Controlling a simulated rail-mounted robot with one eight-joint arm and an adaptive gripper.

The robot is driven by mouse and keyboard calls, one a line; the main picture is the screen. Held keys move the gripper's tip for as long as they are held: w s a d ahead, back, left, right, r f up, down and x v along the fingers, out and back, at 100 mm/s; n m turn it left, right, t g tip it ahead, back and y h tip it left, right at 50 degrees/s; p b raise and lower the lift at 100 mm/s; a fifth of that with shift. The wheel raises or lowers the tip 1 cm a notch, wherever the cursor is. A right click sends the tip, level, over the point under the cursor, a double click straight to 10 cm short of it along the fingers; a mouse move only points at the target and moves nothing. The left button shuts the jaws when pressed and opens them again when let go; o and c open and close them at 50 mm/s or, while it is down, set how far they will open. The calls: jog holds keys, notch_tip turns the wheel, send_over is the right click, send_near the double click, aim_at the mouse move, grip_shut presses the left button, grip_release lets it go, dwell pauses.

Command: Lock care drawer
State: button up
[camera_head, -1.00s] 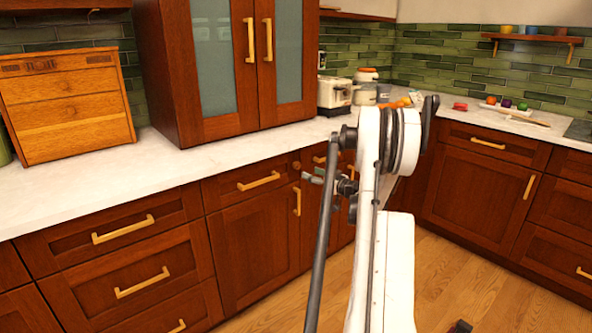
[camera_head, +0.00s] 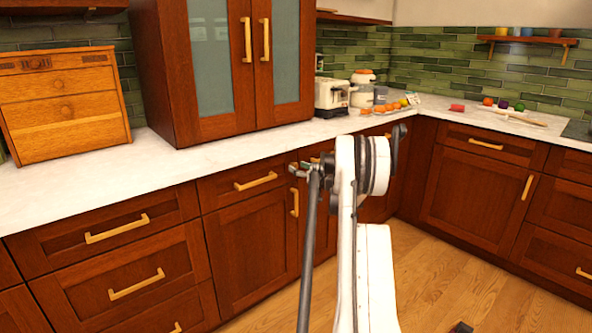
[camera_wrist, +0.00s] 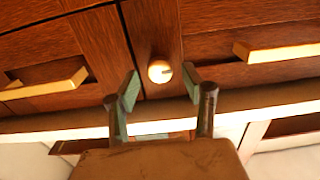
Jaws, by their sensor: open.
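A small round pale lock knob (camera_wrist: 159,71) with a dark slot at its right side sits on a narrow dark wood strip between two drawer fronts in the wrist view. My gripper (camera_wrist: 161,76) is open, with one finger on each side of the knob and no clear contact. In the head view my gripper (camera_head: 305,171) is close to the cabinet fronts below the counter, and it hides the knob. A drawer front (camera_head: 238,184) with a brass handle (camera_head: 256,181) is just left of it. I cannot tell which drawer is the care drawer.
The white counter (camera_head: 190,165) runs above the drawers. A tall glass-door cabinet (camera_head: 228,70) and a wooden box with drawers (camera_head: 65,105) stand on it. A cupboard handle (camera_head: 295,202) is just below my gripper.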

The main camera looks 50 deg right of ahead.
jog(key=shift+x, duration=1.05)
grip_shut()
